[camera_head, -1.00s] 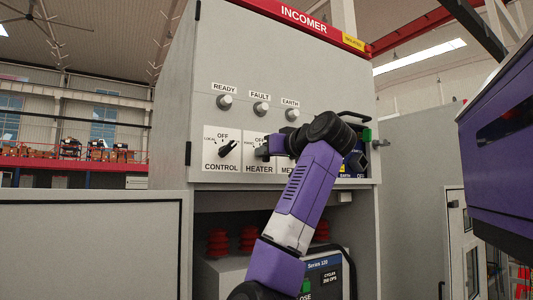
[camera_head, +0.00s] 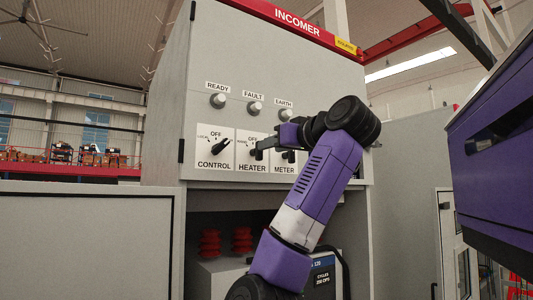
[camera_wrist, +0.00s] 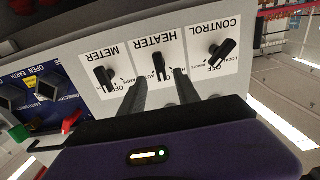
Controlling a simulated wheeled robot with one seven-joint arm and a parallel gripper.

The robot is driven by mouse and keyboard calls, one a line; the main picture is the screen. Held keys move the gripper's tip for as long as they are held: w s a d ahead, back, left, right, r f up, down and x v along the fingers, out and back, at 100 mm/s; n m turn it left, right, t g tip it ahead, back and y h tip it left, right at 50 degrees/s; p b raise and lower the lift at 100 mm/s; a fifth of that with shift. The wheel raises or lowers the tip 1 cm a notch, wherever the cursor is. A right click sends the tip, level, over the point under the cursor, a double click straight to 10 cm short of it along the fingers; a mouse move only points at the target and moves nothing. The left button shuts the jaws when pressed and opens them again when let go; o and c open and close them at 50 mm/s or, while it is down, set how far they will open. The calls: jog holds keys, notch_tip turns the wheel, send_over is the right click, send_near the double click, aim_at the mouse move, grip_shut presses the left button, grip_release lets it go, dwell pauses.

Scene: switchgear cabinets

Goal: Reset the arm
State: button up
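My gripper (camera_head: 262,149) is in front of the cabinet's HEATER switch plate, to the right of the CONTROL switch. In the wrist view, which shows the panel upside down, my gripper (camera_wrist: 158,77) has its two dark fingers apart with nothing held between them. The black HEATER knob (camera_wrist: 159,66) appears between and just beyond the fingertips; whether they touch it is unclear. The CONTROL knob (camera_head: 220,147) is turned diagonally. The METER knob (camera_wrist: 104,77) shows left of the fingers in the wrist view.
The grey INCOMER cabinet (camera_head: 230,60) stands close in front, with READY, FAULT and EARTH lamps above the switches. A grey door (camera_head: 80,240) stands open at lower left. A blue panel (camera_wrist: 40,95) with earth controls lies beside METER. Below is an open compartment with red insulators (camera_head: 210,243).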

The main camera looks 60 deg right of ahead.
jog(key=shift+s+a, duration=0.25)
jog(key=shift+s, duration=0.05)
dwell(0.4)
